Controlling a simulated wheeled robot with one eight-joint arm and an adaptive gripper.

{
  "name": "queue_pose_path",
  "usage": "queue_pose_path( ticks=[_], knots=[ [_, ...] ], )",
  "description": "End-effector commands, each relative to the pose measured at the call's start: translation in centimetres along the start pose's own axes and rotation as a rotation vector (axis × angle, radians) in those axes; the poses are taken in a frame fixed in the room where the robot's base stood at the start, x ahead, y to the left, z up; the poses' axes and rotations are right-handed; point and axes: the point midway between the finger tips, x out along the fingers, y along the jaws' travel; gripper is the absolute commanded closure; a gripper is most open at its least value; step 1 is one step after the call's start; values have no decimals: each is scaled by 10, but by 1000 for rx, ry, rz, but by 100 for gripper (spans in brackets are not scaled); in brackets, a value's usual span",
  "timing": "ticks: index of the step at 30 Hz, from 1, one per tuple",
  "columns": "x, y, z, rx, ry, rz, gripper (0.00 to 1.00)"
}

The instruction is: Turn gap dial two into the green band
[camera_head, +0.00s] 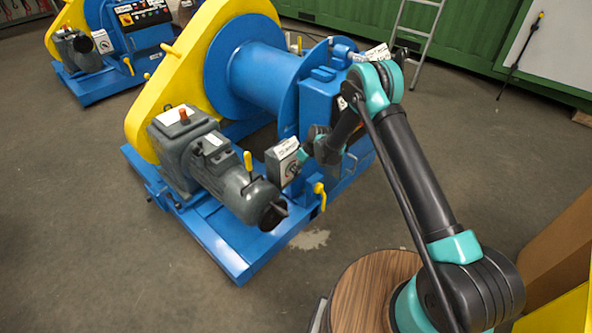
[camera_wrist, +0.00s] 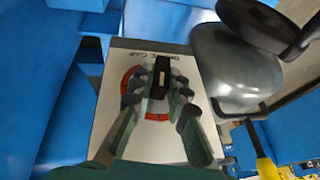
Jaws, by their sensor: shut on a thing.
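In the wrist view a black dial knob (camera_wrist: 161,72) stands on a pale plate (camera_wrist: 107,125) with small lettering that seems to include "GAP". Red arc marks (camera_wrist: 127,80) show around the knob; no green band can be made out, and part of the scale is hidden behind the fingers. My gripper (camera_wrist: 158,88) is shut on the knob, one finger on each side. In the head view my gripper (camera_head: 306,151) is at the small grey dial box (camera_head: 284,162) on the winch; the dial number cannot be read.
The grey motor (camera_head: 235,180) with a yellow lever (camera_head: 248,161) is close left of the dial box. The blue winch drum (camera_head: 262,78) and blue housing (camera_head: 318,100) stand behind. A yellow handle (camera_head: 320,195) is below. Open floor lies in front.

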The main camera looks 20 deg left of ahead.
Motion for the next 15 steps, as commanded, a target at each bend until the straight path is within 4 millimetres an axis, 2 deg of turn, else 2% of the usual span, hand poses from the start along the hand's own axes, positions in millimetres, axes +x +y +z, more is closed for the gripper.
queue_pose_path(
  ticks=[15],
  knots=[
    [2, -10, 0, -169, 1, 396, 100]
  ],
)
